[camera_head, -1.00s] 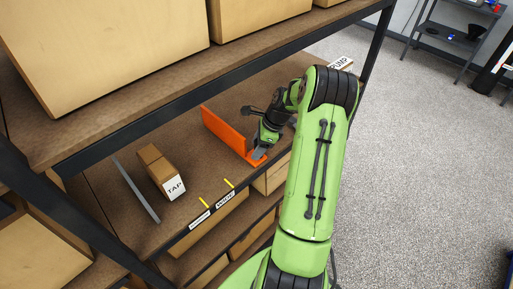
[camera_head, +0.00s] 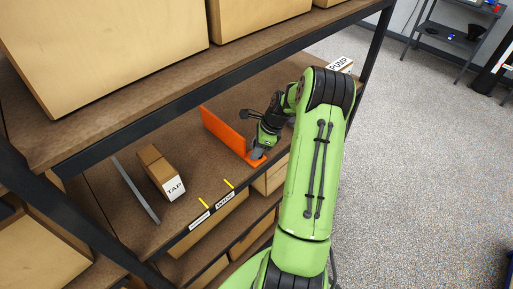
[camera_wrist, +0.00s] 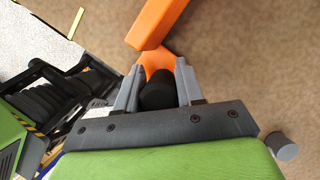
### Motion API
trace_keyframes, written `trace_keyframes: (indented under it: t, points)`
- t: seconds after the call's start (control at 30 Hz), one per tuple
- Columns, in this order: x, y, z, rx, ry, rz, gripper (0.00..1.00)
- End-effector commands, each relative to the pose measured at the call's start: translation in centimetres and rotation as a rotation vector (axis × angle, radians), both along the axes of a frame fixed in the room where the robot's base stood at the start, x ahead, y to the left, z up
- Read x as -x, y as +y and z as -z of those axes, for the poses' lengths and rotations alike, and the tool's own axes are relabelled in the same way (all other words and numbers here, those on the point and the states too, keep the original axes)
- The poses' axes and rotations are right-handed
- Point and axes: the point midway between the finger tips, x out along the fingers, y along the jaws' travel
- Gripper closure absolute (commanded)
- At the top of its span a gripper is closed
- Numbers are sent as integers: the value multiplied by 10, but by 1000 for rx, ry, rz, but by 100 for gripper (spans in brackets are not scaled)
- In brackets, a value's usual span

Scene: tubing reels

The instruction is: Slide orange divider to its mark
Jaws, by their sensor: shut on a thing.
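The orange divider (camera_head: 223,131) stands upright on the brown shelf board (camera_head: 200,160) in the head view, with its near end at the shelf's front edge. My gripper (camera_head: 257,154) is at that near end. In the wrist view the divider (camera_wrist: 157,22) runs up from between the fingers, and my gripper (camera_wrist: 158,75) is shut on its end part; the exact contact is partly hidden by the fingers. Two yellow marks, one on the left (camera_head: 204,203) and one on the right (camera_head: 229,184), lie at the shelf's front edge, left of the divider.
A TAP box (camera_head: 161,172) stands left of the marks, and a grey divider (camera_head: 135,189) is further left. A PUMP box (camera_head: 340,65) is at the far right end. Shelf labels (camera_head: 225,200) line the front edge. The board between the orange divider and the TAP box is clear.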

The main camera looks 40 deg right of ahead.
Motion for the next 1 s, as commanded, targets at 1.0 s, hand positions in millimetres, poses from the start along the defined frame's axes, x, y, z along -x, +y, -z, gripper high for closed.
trace_keyframes:
  t: [1.0]
  points:
    - [2,196,0,-1,1,-3,100]
